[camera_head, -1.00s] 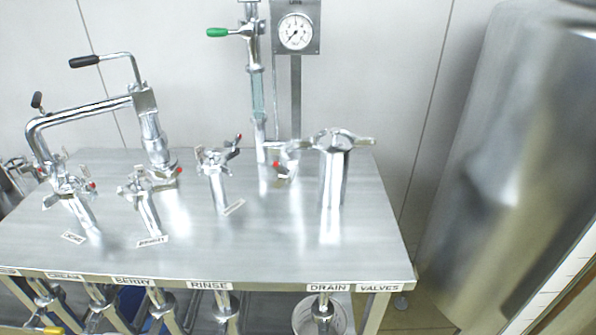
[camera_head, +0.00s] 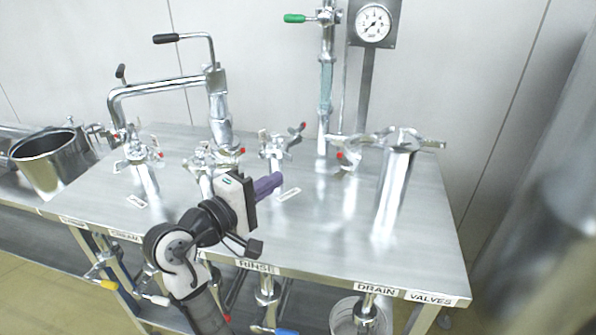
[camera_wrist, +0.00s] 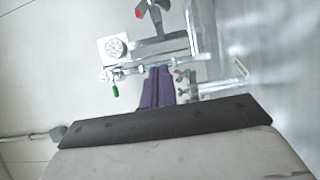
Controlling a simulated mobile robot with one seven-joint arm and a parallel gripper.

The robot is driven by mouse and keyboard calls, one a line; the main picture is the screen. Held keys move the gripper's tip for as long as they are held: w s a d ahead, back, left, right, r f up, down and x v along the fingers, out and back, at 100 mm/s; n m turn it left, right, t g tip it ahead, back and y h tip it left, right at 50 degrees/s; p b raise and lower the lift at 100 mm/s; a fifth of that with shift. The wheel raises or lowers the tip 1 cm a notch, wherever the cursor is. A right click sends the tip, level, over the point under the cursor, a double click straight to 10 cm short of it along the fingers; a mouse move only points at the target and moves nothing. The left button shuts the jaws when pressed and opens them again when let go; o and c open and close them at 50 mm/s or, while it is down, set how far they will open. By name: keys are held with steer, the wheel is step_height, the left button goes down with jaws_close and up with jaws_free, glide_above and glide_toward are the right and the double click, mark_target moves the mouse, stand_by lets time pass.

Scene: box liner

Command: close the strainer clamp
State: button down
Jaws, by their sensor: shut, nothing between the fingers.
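The strainer is most likely the upright steel cylinder (camera_head: 393,190) at the right of the table in the head view. A steel clamp (camera_head: 405,140) with a bar reaching right sits at its top; whether it is open or closed I cannot tell. A red-tipped clamp fitting (camera_head: 347,157) is just left of the cylinder. My gripper (camera_head: 274,181) has purple fingers, shut and empty, over the table left of the cylinder and apart from it. In the wrist view the shut fingers (camera_wrist: 158,72) point toward blurred pipework.
Several pipe stubs with red-tipped clamps, such as one fitting (camera_head: 278,145), stand at the left and middle. A bent pipe (camera_head: 165,86) arches behind them. A gauge (camera_head: 373,24) and green-handled valve (camera_head: 308,18) rise at the back. Bare tabletop (camera_head: 335,230) lies before the cylinder.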

mark_target(346, 150)
steer(key=w+d+p, duration=0.3)
steer(key=w+d, duration=0.2)
steer(key=d, duration=0.4)
steer(key=shift+d, duration=0.4)
